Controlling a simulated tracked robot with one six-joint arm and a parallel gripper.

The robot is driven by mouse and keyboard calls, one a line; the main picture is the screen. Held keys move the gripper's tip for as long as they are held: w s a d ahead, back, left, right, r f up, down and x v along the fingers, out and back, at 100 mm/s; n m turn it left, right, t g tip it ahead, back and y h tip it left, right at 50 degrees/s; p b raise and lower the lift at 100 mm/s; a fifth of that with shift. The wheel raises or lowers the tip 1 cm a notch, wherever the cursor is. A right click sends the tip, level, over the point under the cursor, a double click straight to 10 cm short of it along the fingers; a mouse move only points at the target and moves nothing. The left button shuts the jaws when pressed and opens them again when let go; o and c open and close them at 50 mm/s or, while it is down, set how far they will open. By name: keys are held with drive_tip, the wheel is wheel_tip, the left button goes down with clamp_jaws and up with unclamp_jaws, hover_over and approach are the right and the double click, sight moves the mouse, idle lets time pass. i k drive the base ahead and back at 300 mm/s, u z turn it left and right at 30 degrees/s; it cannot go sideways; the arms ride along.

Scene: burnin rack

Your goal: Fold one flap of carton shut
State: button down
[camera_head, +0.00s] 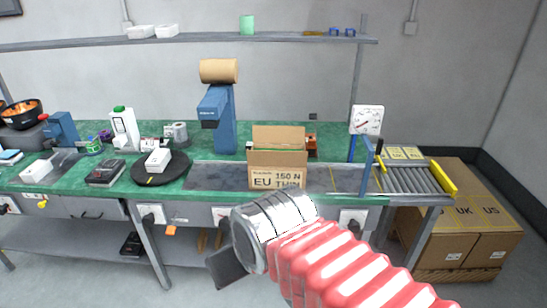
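The carton (277,178) is a brown cardboard box marked "EU 150 N" on the grey strip of the green workbench. A flap (279,136) stands raised at its back edge, and the top looks open. The side flaps and the inside are hard to make out. My arm reaches in from the lower right with a red ribbed sleeve and a metal wrist. My gripper (226,266) shows as a dark plate below and left of the wrist, in front of the bench and apart from the carton. Its fingertips cannot be made out clearly.
A blue post machine (219,112) with a brown roll stands behind the carton's left. A dial gauge (367,120) and blue frame stand to its right, before a roller conveyor (407,178). A black turntable (160,169) bears a white box. Stacked cartons (462,222) stand at right.

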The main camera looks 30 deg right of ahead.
sight(269, 158)
drive_tip(key=z, duration=0.4)
drive_tip(key=i, duration=0.95)
drive_tip(key=u, duration=0.4)
